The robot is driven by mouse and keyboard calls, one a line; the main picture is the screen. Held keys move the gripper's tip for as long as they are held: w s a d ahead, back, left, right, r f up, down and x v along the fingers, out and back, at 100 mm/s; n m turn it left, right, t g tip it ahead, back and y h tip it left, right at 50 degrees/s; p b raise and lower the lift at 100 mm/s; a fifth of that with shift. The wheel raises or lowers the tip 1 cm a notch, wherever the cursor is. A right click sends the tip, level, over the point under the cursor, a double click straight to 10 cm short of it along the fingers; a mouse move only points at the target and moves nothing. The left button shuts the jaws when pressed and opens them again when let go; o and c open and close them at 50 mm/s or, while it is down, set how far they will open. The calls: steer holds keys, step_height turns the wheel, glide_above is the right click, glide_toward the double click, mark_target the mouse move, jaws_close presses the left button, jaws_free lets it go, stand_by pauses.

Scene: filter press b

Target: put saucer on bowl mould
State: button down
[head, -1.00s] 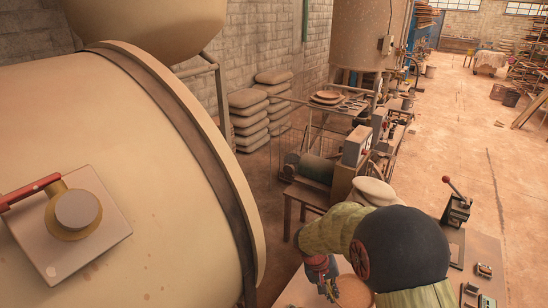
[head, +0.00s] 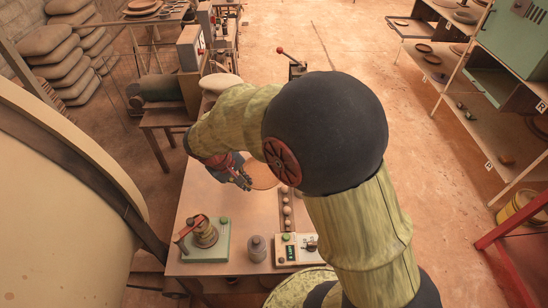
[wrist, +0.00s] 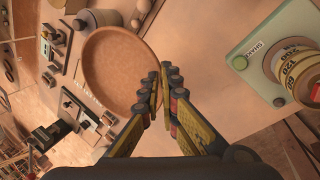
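A round brown saucer (head: 262,172) shows over the work table beside my gripper (head: 236,178). In the wrist view the saucer (wrist: 112,68) is large and close, and its right rim meets the fingers. My gripper (wrist: 162,92) has its fingers drawn close together, apparently with that rim pinched between them. Whether the saucer touches the table is unclear. A pale domed shape (head: 220,82), possibly the bowl mould, shows beyond my arm; its lower part is partly hidden, and I cannot be sure what it is.
On the table (head: 245,215) stand a green-based device (head: 205,240), a small grey canister (head: 256,248), a row of round balls (head: 287,210) and a scale (head: 298,250). A large cream tank (head: 50,200) is at left. Shelves (head: 455,90) stand at right, with open floor between.

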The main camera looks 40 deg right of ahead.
steer(key=s+f+n+t, duration=0.1)
steer(key=s+f+n, duration=0.15)
steer(key=s, duration=0.35)
steer(key=n+b, duration=0.2)
steer(key=b, duration=0.2)
glide_above(245, 192)
steer(key=s, duration=0.1)
steer(key=shift+m, duration=0.25)
steer(key=f, duration=0.7)
steer(key=shift+s+a+f, duration=0.1)
steer(key=shift+s+f, duration=0.1)
steer(key=shift+f, duration=0.2)
steer(key=shift+w+f, duration=0.5)
steer(key=shift+f, duration=0.05)
steer(key=shift+w+f+b, duration=0.15)
steer(key=shift+f+b, duration=0.3)
steer(key=shift+f, duration=0.45)
steer(key=shift+w+f+b, duration=0.1)
steer(key=shift+f+b, duration=0.3)
steer(key=shift+f, duration=0.45)
steer(key=shift+f, duration=0.2)
steer(key=c, duration=2.3)
jaws_free()
steer(key=shift+r, duration=0.15)
